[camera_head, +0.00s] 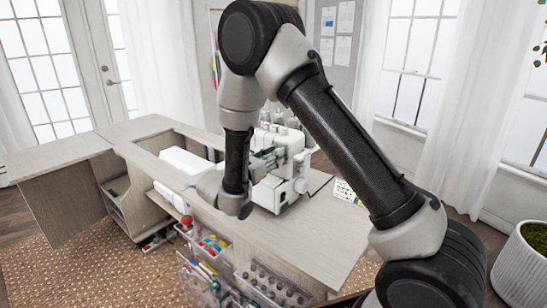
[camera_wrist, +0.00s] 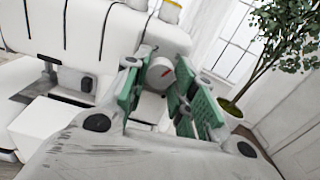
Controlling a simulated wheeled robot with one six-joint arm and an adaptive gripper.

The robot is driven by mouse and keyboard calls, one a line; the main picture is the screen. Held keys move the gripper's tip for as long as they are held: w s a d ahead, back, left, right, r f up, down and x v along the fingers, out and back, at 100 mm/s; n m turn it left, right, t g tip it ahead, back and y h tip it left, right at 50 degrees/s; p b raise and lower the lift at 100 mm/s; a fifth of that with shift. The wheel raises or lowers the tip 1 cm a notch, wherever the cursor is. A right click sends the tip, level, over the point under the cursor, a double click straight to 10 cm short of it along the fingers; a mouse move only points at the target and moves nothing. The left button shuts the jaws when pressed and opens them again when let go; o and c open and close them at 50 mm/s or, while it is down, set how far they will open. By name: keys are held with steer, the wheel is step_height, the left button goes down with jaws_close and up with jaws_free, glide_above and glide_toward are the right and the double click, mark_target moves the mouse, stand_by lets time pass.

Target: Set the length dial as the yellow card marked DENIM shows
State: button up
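A white sewing machine (camera_head: 289,163) stands on the cabinet top; its white body also fills the upper left of the wrist view (camera_wrist: 95,30). A round pale dial (camera_wrist: 160,73) with a red mark shows in the wrist view, between the fingertips of my gripper (camera_wrist: 157,85). The green fingers are apart, one on each side of the dial. I cannot tell whether they touch it. In the head view my gripper (camera_head: 264,160) is at the machine's front, partly hidden by my arm. A small pale card with coloured marks (camera_head: 346,191) is right of the machine; its writing is unreadable.
The wooden cabinet top (camera_head: 325,230) is clear in front of and right of the machine. Clear bins (camera_head: 265,285) with spools hang on the cabinet's front. A potted plant (camera_head: 525,260) stands at the right.

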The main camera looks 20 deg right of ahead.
steer(key=shift+c, duration=1.4)
steer(key=n, duration=0.8)
steer(key=shift+n, duration=1.8)
steer(key=o, duration=1)
